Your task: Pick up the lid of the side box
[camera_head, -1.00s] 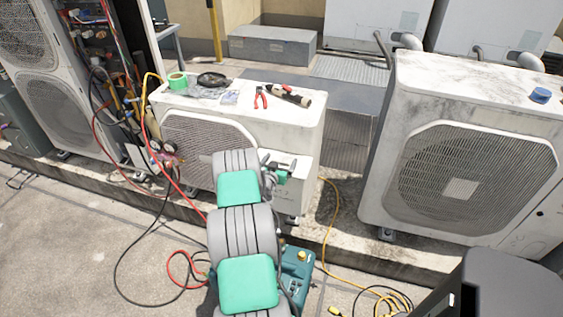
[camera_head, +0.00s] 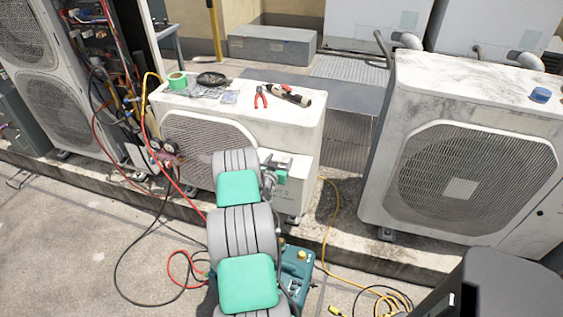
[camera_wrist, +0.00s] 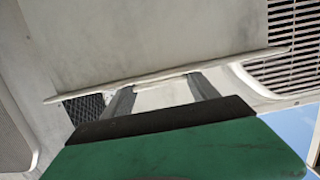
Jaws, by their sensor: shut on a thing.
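The side box (camera_head: 294,199) is a small white box on the right end of the middle condenser in the head view. Its lid (camera_head: 301,159) is a pale plate at the top of the box, partly hidden by my gripper (camera_head: 278,163). In the wrist view my two grey fingers (camera_wrist: 161,82) reach up to the long thin edge of the lid (camera_wrist: 235,64). My gripper is shut on the lid. The exact contact is hidden, and I cannot tell whether the lid is clear of the box.
The middle condenser's top (camera_head: 225,108) carries green tape (camera_head: 177,81), red pliers (camera_head: 261,97) and other tools. A larger condenser (camera_head: 465,180) stands to the right, past a gap. Red, black and yellow hoses lie on the ground around a teal machine (camera_head: 298,268).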

